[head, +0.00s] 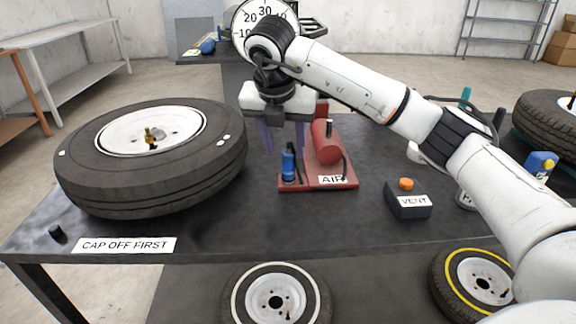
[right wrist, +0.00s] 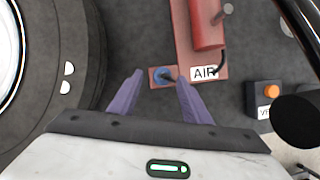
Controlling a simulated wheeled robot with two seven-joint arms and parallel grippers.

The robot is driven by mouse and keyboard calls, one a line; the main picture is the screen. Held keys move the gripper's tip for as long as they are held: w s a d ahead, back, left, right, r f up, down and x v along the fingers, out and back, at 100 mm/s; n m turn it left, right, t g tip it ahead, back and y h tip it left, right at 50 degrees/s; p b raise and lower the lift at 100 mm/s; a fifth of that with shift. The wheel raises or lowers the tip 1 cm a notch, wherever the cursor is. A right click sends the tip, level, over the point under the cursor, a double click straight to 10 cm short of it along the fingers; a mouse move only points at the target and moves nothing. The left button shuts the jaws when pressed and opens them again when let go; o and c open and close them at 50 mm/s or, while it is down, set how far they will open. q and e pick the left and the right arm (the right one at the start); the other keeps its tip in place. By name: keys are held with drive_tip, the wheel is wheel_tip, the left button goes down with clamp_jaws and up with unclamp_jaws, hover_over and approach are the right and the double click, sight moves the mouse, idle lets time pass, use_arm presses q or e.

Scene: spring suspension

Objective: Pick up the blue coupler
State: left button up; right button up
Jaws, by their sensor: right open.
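The blue coupler (head: 288,166) stands upright on the left part of a red base labelled AIR, beside a red cylinder. In the right wrist view the coupler (right wrist: 161,74) is seen from above, between and just beyond the fingertips. My right gripper (head: 284,140) is open and empty, with its purple fingers pointing down above and behind the coupler; in the wrist view its fingertips (right wrist: 158,78) lie on either side of it. I cannot tell whether a finger touches it. My left gripper is not in view.
A large tire (head: 150,185) lies on the table to the left. A VENT box (head: 408,205) with an orange button stands to the right of the red base (head: 333,183). A small black cap (head: 57,234) and a CAP OFF FIRST label (head: 124,245) are at the front left. A gauge (head: 264,14) is behind.

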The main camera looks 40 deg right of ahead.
sight(288, 154)
drive_tip(key=x, duration=0.4)
drive_tip(key=shift+s+f, duration=0.25)
drive_tip(key=shift+f, duration=0.15)
drive_tip(key=shift+w+d+f, duration=0.15)
drive_tip(key=shift+f, duration=0.25)
clamp_jaws()
drive_tip(key=shift+r, duration=0.15)
